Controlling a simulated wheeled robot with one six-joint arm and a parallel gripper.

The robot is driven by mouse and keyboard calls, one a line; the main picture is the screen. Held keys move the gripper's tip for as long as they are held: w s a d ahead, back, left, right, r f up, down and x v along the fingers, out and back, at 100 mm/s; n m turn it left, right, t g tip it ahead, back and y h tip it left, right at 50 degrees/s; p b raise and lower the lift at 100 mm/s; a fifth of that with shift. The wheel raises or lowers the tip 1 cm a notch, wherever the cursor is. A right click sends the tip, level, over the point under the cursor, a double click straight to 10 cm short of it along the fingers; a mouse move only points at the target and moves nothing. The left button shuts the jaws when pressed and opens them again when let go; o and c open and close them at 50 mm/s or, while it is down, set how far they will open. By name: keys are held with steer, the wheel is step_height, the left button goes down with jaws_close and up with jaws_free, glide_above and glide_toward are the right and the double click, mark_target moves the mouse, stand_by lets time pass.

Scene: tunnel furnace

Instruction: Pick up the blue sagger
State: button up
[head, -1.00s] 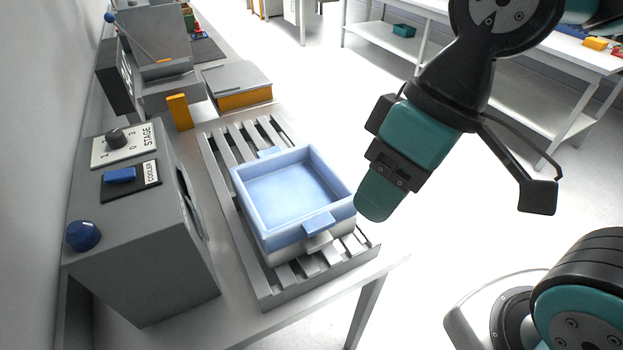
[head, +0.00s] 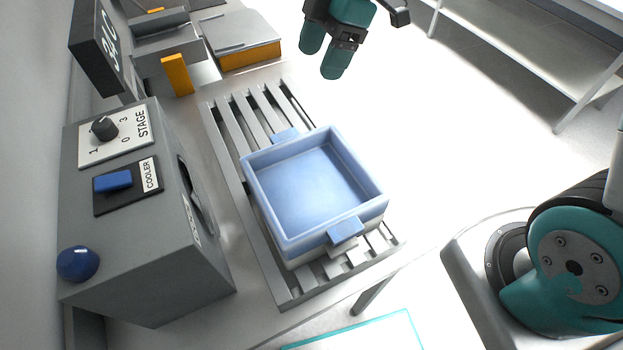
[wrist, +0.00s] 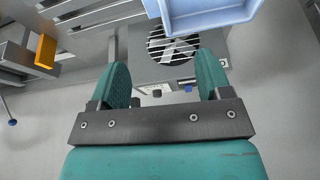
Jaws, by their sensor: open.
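The blue sagger (head: 312,188) is a light blue square open tray with a small tab handle on its near side and another on its far side. It sits on a pale block on the grey slatted rack (head: 232,128) and looks empty. My gripper (head: 321,62) is open and empty, above and beyond the sagger's far side in the head view. In the wrist view the sagger (wrist: 205,14) shows at the top edge, partly cut off, beyond the fingers of my gripper (wrist: 168,78).
A grey control box (head: 150,215) with a stage dial, a blue cooler switch and a blue knob stands left of the rack. A grey and orange box (head: 248,48) and an orange upright piece (head: 177,75) lie behind. Open floor is at right.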

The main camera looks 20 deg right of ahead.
steer(key=p, duration=0.4)
glide_toward(286, 137)
steer(key=shift+n, duration=0.3)
steer(key=x, duration=0.4)
steer(key=shift+s+d+f, duration=0.1)
steer(key=shift+s+f, duration=0.05)
steer(key=shift+f, duration=0.2)
steer(key=shift+a+f+p, duration=0.35)
steer(key=shift+f+p, duration=0.05)
steer(key=shift+f, duration=0.05)
steer(key=shift+p+x, duration=0.9)
steer(key=shift+x, duration=1.25)
steer(key=shift+c, duration=0.2)
jaws_close()
